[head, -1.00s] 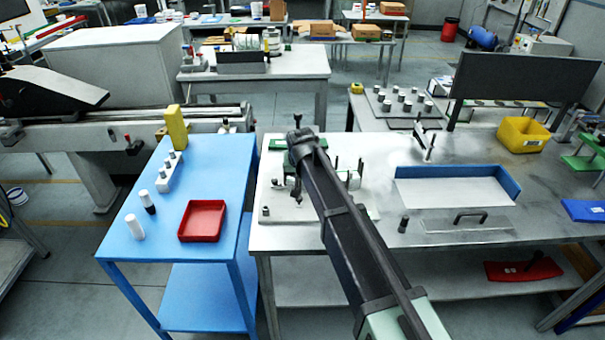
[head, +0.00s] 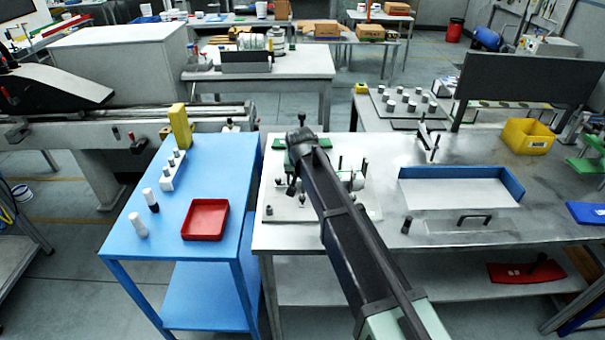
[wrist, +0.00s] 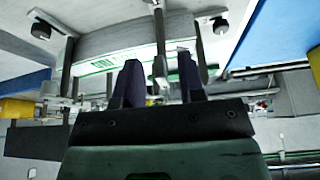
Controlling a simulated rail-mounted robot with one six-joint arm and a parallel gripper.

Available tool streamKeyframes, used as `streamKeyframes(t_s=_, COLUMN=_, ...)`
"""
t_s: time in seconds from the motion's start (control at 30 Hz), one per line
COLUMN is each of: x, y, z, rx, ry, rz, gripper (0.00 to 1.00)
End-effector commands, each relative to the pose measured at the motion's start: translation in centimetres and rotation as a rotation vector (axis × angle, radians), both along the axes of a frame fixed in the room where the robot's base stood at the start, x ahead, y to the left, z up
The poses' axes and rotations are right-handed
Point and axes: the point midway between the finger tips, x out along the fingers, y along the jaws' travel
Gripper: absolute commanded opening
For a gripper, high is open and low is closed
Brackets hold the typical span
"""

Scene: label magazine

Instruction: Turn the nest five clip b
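The fixture plate (head: 278,213) lies on the grey bench with several upright posts and small metal parts, partly hidden behind my arm. I cannot tell which of these parts is clip b of nest five. My gripper (wrist: 159,60) shows in the wrist view with two dark fingers apart. A thin grey upright metal piece (wrist: 160,45) shows between the fingers in that picture; I cannot tell whether it touches them. In the head view my wrist hangs over the left part of the plate, and the fingertips are too small to make out.
On the bench to the right are a blue-edged tray (head: 460,190), a handled plate (head: 470,228) and a yellow bin (head: 527,137).

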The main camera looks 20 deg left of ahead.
Motion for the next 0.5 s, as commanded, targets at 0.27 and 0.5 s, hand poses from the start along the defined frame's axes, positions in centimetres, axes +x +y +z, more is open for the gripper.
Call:
streamKeyframes(t_s=0.27, x=-0.1, y=0.0, z=0.2, rx=0.0, ry=0.0, rz=0.001, gripper=0.36)
streamKeyframes(t_s=0.5, x=-1.4, y=-0.4, z=4.2, rx=0.0, ry=0.0, rz=0.001, gripper=0.36)
